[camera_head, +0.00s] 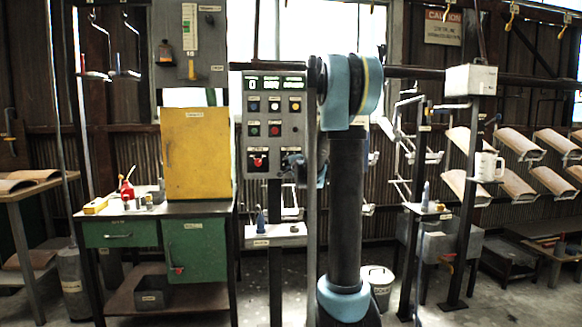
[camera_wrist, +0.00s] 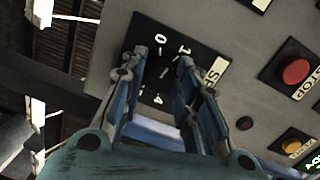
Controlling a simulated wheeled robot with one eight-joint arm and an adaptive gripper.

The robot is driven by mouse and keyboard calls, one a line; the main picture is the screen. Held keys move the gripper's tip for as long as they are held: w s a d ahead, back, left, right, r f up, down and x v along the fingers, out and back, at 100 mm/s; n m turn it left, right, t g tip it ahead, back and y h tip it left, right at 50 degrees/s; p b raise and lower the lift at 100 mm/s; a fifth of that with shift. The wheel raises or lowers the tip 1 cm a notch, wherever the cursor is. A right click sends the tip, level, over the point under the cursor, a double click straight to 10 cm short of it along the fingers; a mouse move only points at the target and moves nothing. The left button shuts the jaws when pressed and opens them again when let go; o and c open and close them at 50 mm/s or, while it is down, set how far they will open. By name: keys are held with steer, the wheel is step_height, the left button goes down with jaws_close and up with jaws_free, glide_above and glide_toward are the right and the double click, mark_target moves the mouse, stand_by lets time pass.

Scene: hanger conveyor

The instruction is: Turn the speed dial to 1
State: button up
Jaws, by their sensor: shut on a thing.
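The speed dial's black plate (camera_wrist: 150,32) is on the grey control panel (camera_head: 274,110). In the wrist view the marks 0, 1 and 4 show beside my fingers, with part of a white label. My gripper (camera_wrist: 161,62) reaches up to this plate, one finger on each side of the dark dial (camera_wrist: 160,82), and is shut on it. The dial is dark, and I cannot tell where it points. In the head view my gripper (camera_head: 296,164) is at the panel's lower right corner and mostly hidden by my arm. The panel's display (camera_head: 274,84) seems to read 0 at its left.
A red stop button (camera_wrist: 296,71) and a yellow button (camera_wrist: 293,141) sit beside the dial. A red knob (camera_head: 258,162) is at the panel's lower left. A small shelf (camera_head: 275,236) stands below the panel.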

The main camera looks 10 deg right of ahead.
steer(key=o, duration=1.1)
steer(key=shift+d+f, duration=0.1)
steer(key=shift+c, duration=0.2)
steer(key=s, duration=1.1)
steer(key=shift+s+d+r, duration=0.25)
steer(key=shift+s+r, duration=0.1)
